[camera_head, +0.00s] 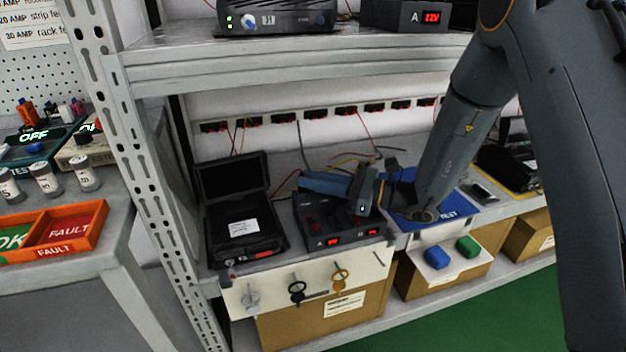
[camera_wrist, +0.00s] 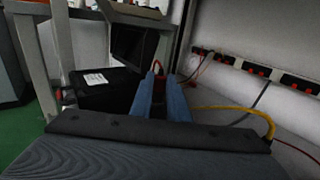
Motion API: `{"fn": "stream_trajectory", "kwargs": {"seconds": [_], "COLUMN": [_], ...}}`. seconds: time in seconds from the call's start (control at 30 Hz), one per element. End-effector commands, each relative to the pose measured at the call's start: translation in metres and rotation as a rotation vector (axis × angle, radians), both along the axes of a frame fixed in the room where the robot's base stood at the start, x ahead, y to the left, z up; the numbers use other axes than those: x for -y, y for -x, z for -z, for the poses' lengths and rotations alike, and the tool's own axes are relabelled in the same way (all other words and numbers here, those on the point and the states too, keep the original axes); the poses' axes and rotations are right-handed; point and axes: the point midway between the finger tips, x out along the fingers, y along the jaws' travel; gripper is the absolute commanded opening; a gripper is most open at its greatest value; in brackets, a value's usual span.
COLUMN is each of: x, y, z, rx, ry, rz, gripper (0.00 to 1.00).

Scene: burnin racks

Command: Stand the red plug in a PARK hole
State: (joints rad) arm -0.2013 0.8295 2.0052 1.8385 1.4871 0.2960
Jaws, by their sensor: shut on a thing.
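My gripper (camera_head: 306,182) is above a dark two-display unit (camera_head: 345,239) on the middle shelf, its blue fingers pointing left. In the wrist view the fingers (camera_wrist: 160,98) are shut on the red plug (camera_wrist: 159,73), with only a little of its red and dark body and a red loop showing between the tips. The plug is hidden by the fingers in the head view. The unit has two red displays on its front and some red parts on top, partly covered by my gripper. No PARK lettering is readable, so I cannot tell which holes are the PARK holes.
An open black case (camera_head: 240,225) stands left of the unit. A blue mat (camera_head: 455,207) lies to the right. Key-like tags (camera_head: 297,290) hang on the shelf front. Red and yellow cables run behind to a socket strip (camera_head: 315,113). The upper shelf (camera_head: 290,62) overhangs.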

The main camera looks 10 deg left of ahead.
Motion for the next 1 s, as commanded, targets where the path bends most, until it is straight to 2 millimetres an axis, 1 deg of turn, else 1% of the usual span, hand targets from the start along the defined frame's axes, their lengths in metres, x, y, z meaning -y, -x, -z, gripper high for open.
{"fn": "stream_trajectory", "kwargs": {"seconds": [0.3, 0.6, 0.63, 0.73, 0.93, 0.97, 1.0], "x": [0.0000, 0.0000, 0.0000, 0.0000, 0.0000, 0.0000, 0.0000], "y": [-0.0001, -0.0001, -0.0001, -0.0001, -0.0001, -0.0001, -0.0001], "z": [0.0053, 0.0058, 0.0059, 0.0059, 0.0060, 0.0060, 0.0061], "rx": [0.000, 0.000, 0.000, 0.000, 0.000, 0.000, 0.000], "ry": [-0.001, -0.001, -0.001, -0.001, -0.001, 0.000, 0.000], "rz": [0.000, 0.000, 0.000, 0.000, 0.000, 0.000, 0.000], "gripper": [0.00, 0.00, 0.20, 0.37, 0.37, 0.40, 0.47]}}
